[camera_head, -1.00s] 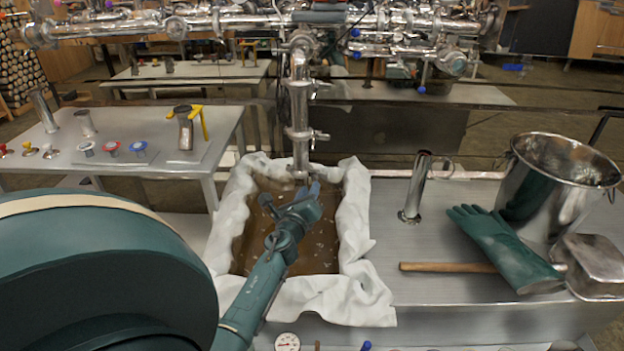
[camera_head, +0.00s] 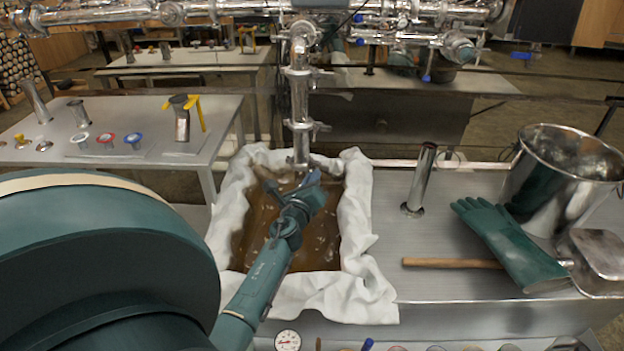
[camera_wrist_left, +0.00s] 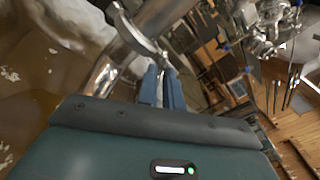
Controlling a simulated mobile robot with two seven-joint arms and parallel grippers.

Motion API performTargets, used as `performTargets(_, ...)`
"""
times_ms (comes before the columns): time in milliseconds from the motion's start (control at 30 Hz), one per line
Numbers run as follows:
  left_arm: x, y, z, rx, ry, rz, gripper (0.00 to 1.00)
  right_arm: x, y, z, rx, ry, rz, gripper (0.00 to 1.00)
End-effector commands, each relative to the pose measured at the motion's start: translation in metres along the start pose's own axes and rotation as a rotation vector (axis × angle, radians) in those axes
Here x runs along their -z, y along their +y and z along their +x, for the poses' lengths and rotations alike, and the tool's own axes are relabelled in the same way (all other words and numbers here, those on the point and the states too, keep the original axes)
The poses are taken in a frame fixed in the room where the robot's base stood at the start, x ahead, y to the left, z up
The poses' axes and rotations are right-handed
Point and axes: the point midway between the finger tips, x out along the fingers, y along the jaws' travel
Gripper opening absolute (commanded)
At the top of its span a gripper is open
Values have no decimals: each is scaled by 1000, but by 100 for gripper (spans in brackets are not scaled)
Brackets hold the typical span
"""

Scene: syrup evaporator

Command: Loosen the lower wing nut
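A shiny vertical steel pipe (camera_head: 300,95) hangs over the cloth-lined basin. A lower clamp (camera_head: 302,126) sits around it, with a small part sticking out to the right (camera_head: 323,127) that may be its wing nut. In the left wrist view a clamp ring (camera_wrist_left: 138,32) is close ahead of the fingertips; I cannot make out the nut clearly there. My left gripper (camera_head: 312,178) is just below the pipe's lower end in the head view. Its two blue fingers (camera_wrist_left: 161,72) stand apart with a narrow gap, and I see nothing clearly held between them. My right gripper is out of view.
To the right are an upright steel tube (camera_head: 420,178), a green glove (camera_head: 510,245), a wooden handle (camera_head: 450,263) and a steel bucket (camera_head: 575,165). A side table (camera_head: 60,165) stands left.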

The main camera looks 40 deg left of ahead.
Motion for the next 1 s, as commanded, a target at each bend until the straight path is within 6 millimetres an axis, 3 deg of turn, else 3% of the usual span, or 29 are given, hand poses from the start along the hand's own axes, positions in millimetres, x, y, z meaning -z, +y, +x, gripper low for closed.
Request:
performTargets(567, 0, 0, 0, 0, 0, -26, 0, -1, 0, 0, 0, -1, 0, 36)
performTargets(1000, 0, -1, 0, 2, -1, -317, 0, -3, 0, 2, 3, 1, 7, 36)
